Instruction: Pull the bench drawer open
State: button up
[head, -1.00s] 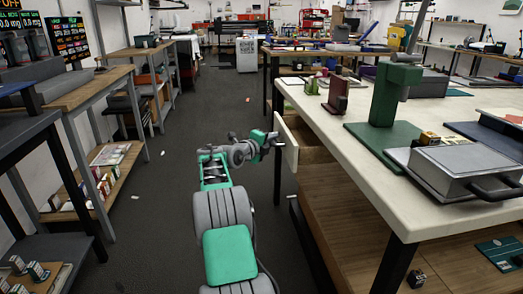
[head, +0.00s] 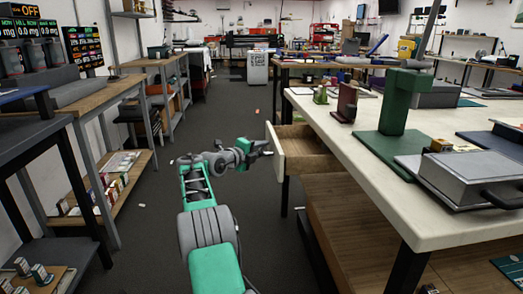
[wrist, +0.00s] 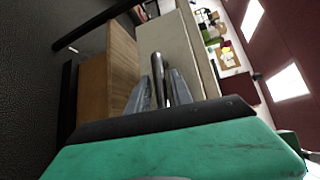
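The bench drawer stands out from the left side of the white-topped bench (head: 345,135), with its pale front panel (head: 275,150) and wooden inside (head: 308,142) showing. My gripper (head: 264,149) is at the outer face of this panel. In the wrist view the metal drawer handle (wrist: 158,75) runs between my two grey fingers (wrist: 160,92), which are closed in on it. The pale drawer front (wrist: 170,42) and the brown drawer side (wrist: 122,55) also show there. In the head view the handle is too small to make out behind the fingers.
A green press (head: 400,105), a grey case (head: 465,175) and a small dark red stand (head: 346,103) are on the bench top. A shelf unit (head: 105,185) lines the left. The dark floor aisle (head: 225,110) between is mostly clear.

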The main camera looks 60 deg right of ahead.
jog(key=shift+o, duration=0.8)
jog(key=a+r, duration=0.1)
jog(key=a, duration=0.6)
jog(key=shift+w+a+p, duration=0.15)
jog(key=shift+a+p, duration=0.15)
jog(key=shift+a, duration=0.05)
jog(key=shift+r, duration=0.1)
